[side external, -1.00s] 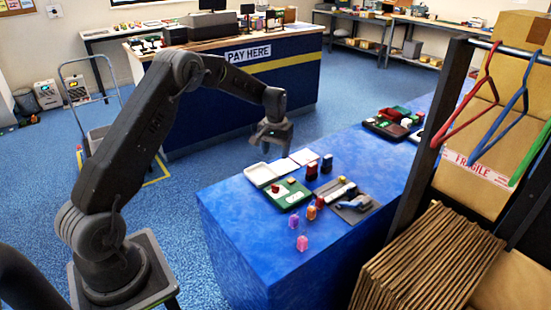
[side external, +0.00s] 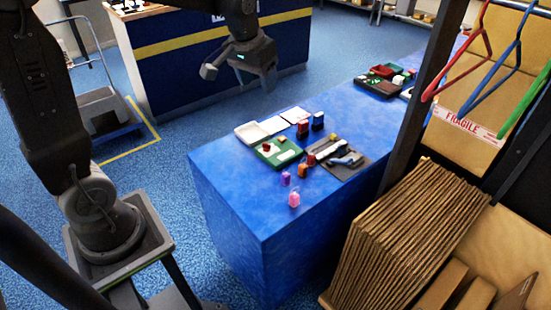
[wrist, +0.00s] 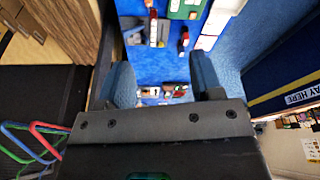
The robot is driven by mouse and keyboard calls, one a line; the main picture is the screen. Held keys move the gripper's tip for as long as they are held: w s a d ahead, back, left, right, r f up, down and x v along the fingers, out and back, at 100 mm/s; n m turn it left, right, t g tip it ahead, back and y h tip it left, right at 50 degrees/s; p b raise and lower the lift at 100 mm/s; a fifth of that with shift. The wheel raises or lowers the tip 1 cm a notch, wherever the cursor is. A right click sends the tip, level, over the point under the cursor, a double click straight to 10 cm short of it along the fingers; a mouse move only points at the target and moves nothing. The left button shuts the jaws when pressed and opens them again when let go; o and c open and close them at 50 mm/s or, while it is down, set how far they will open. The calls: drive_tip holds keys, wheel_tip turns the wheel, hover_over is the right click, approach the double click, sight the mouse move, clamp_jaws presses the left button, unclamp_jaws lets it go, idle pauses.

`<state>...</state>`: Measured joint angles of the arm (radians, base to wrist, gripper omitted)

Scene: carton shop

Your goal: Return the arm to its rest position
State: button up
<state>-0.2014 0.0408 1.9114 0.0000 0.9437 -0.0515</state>
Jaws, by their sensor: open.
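My gripper (side external: 240,78) hangs in the air above and behind the blue counter (side external: 225,190) in the side external view, clear of everything on it. Its two fingers are spread in the wrist view (wrist: 162,82), with nothing between them but the counter and small items beyond. My arm's upper links run out of the top of the side external view, so its full pose is hidden.
On the counter are a green tray (side external: 265,155), white trays (side external: 252,133), a grey tray (side external: 330,172) with tools, and small coloured pieces. Flat cartons (side external: 400,235) and coloured hangers (side external: 470,65) stand at right. A striped desk (side external: 165,75) stands behind.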

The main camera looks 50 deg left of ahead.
drive_tip(key=s+d+m+t, duration=0.1)
drive_tip(key=s+d, duration=0.1)
drive_tip(key=s, duration=0.4)
drive_tip(key=s+d+r+m+t, duration=0.1)
drive_tip(key=s+d, duration=0.2)
drive_tip(key=s, duration=0.3)
drive_tip(key=s+d, duration=0.3)
drive_tip(key=s, duration=0.4)
drive_tip(key=shift+r+m+t+h, duration=0.15)
drive_tip(key=shift+m+t+h, duration=0.15)
drive_tip(key=shift+m+t, duration=0.1)
drive_tip(key=shift+w, duration=0.1)
